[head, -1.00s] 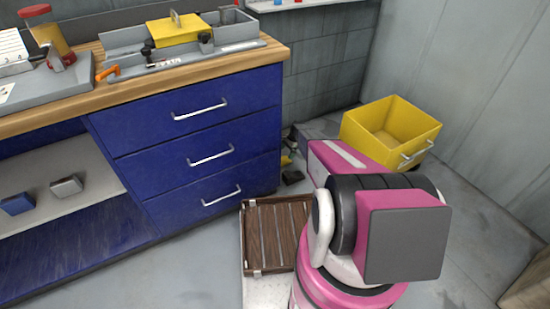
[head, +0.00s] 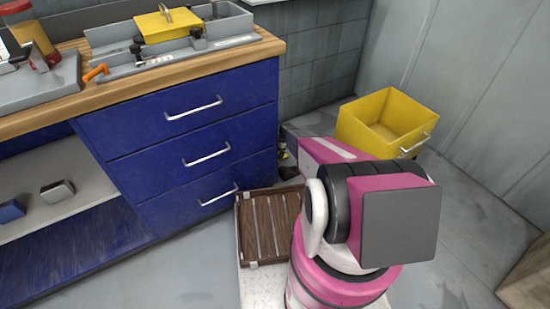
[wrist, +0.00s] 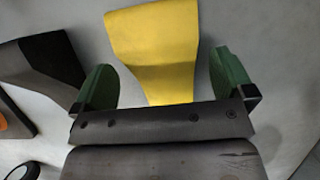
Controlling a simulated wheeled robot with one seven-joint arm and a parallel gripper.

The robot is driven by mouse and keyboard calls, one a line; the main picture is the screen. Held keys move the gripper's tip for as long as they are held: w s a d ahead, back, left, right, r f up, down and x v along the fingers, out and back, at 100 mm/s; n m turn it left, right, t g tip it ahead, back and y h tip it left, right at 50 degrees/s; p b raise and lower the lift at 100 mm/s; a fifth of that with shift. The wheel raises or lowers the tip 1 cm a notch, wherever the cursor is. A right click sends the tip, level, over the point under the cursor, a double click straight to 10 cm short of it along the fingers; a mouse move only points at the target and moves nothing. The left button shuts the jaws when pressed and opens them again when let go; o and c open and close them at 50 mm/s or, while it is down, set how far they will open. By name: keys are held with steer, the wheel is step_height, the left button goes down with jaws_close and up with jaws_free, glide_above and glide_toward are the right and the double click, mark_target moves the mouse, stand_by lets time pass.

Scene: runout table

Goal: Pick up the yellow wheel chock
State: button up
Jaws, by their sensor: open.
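The yellow wheel chock (wrist: 158,45) lies on the grey floor in the wrist view, its wide end away from me and its near end running down towards my gripper's palm. My gripper (wrist: 162,80) is open, with one green finger on each side of the chock. Gaps show between the chock and both fingers, and I cannot tell how high the fingers are above the floor. In the head view my own arm hides the gripper and nearly all of the chock.
A dark chock-like block (wrist: 50,60) lies just left of my left finger. In the head view, a blue drawer cabinet (head: 190,125) stands left, a yellow bin (head: 365,128) behind my arm, and a slatted wooden crate (head: 268,228) nearer. Open floor (head: 460,220) lies right.

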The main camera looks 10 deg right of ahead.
steer(key=x, duration=0.4)
steer(key=shift+r, duration=0.1)
steer(key=c, duration=1)
steer(key=shift+r, duration=0.1)
